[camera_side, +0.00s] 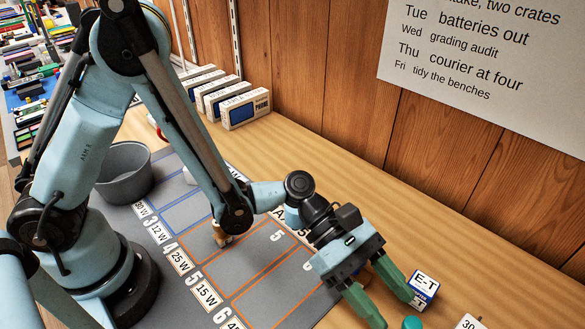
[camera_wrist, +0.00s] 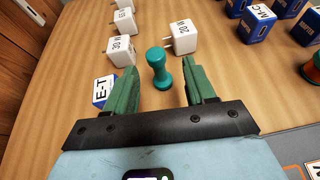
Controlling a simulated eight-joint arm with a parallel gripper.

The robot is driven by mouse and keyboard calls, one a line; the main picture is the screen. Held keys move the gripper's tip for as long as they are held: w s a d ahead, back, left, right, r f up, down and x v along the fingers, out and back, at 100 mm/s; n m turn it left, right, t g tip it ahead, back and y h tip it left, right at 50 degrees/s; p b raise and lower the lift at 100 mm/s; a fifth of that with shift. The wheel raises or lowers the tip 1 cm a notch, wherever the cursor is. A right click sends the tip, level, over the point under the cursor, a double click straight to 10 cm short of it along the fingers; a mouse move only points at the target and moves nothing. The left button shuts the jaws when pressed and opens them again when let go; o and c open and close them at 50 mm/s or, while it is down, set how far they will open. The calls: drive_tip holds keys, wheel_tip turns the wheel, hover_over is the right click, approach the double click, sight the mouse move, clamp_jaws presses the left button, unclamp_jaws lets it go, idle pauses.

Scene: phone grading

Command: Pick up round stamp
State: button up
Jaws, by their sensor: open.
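A teal, waisted, knob-handled piece (camera_wrist: 159,68), which looks like the round stamp, stands upright on the wooden table in the wrist view. In the side view only its teal top (camera_side: 412,322) shows at the bottom edge, just beyond my fingertips. My gripper (camera_side: 394,311) has green fingers and is open and empty. In the wrist view the stamp appears in the gap between the two fingers (camera_wrist: 159,80), apart from both. Its base is only partly clear.
A white-and-blue E-T block (camera_side: 423,286) lies close beside one finger. White charger-like blocks (camera_wrist: 185,37) stand behind the stamp, and blue blocks (camera_wrist: 257,23) farther right. A grey marked mat (camera_side: 285,285), grey bowl (camera_side: 124,175) and boxed phones (camera_side: 246,108) lie toward my base.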

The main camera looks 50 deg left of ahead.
sight(409, 320)
drive_tip(key=x, duration=0.5)
drive_tip(key=shift+w+d+r, duration=0.15)
drive_tip(key=shift+w+d, duration=0.05)
clamp_jaws()
drive_tip(key=shift+r, duration=0.2)
